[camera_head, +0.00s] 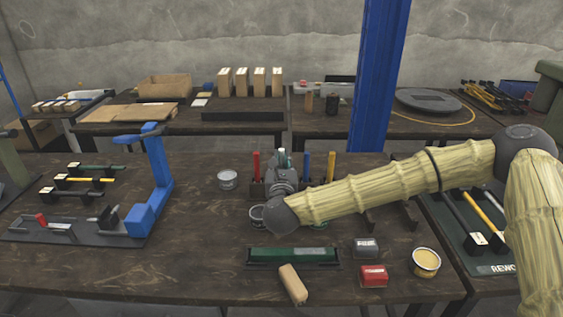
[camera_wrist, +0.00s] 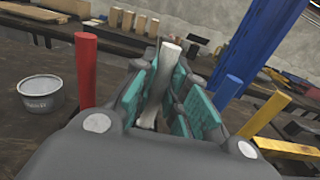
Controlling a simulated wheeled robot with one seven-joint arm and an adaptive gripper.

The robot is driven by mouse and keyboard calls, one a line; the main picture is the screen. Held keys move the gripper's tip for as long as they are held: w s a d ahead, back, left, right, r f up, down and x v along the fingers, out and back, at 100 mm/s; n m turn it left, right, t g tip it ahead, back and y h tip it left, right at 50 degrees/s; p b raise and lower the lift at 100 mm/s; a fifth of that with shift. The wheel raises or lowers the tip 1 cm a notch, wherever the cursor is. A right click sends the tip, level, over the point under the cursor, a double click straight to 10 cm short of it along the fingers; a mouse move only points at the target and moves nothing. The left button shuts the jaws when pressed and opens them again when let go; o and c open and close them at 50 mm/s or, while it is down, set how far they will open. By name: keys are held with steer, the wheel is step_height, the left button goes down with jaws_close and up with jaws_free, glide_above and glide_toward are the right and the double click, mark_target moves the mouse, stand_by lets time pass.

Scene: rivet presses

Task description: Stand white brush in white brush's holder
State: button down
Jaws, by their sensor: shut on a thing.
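The white brush shows as a pale, upright handle (camera_wrist: 170,55) between the teal finger pads in the wrist view. My gripper (camera_wrist: 165,90) is shut on it. In the head view, my gripper (camera_head: 282,168) is at the row of coloured handles, with a small pale tip of the white brush (camera_head: 282,152) above it. A red handle (camera_head: 257,165) stands to its left. A blue handle (camera_head: 307,164) and a yellow handle (camera_head: 331,166) stand to its right. My gripper hides the white brush's lower end and its holder, so I cannot tell whether the brush is seated.
A grey can (camera_head: 228,180) stands left of the row. A blue press (camera_head: 150,185) stands farther left. A blue post (camera_head: 378,80) rises behind.

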steer(key=shift+f+b, duration=0.4)
steer(key=shift+f, duration=0.15)
stand_by(0.4)
steer(key=c, duration=1.3)
jaws_free()
steer(key=shift+c, duration=0.2)
